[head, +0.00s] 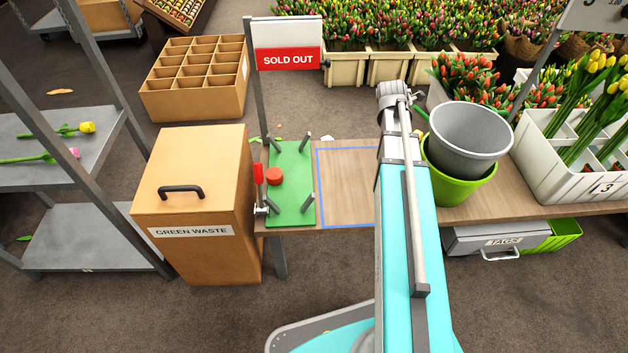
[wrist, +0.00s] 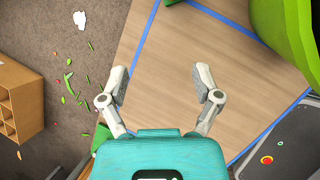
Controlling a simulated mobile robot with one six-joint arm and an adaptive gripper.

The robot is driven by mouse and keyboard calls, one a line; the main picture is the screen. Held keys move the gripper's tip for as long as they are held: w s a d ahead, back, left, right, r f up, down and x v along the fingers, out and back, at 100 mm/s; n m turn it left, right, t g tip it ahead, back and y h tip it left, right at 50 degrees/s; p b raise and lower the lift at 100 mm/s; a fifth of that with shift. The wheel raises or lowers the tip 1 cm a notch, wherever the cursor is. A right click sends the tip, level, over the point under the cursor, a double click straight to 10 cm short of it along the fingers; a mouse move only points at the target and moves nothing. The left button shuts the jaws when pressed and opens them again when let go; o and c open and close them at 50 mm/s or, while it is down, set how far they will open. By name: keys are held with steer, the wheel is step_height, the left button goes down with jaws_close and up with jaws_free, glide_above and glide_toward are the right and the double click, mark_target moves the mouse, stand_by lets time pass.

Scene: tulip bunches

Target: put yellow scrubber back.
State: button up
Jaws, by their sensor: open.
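I see no yellow scrubber in either view. In the wrist view my gripper (wrist: 161,87) is open, with nothing between its two grey fingers, above the wooden table (wrist: 190,50). Blue lines mark out a rectangle on this table. In the head view my arm covers the right part of the blue-outlined area (head: 346,187), and my gripper cannot be made out there. The visible part of that area is bare. A green board (head: 292,208) with grey pegs and a red round piece (head: 274,175) is left of the area.
A grey bucket (head: 469,135) sits in a green bucket (head: 455,187) close right of my arm. A white crate (head: 570,175) of tulips stands further right. A "SOLD OUT" sign (head: 288,58) rises behind the board. A green waste box (head: 190,205) stands left of the table.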

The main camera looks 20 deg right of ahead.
steer(key=shift+s+a+f+m+g+y, duration=0.5)
steer(key=shift+s+a+m, duration=1.65)
steer(key=shift+a+m, duration=2.15)
steer(key=shift+s+a+f+m+g+y, duration=0.15)
steer(key=shift+s+a+m+g+y, duration=0.6)
steer(key=shift+s+a+m, duration=3.45)
steer(key=shift+s+a+f+m+g+y, duration=0.25)
steer(key=shift+a+m+y, duration=1.1)
steer(key=shift+a, duration=5.65)
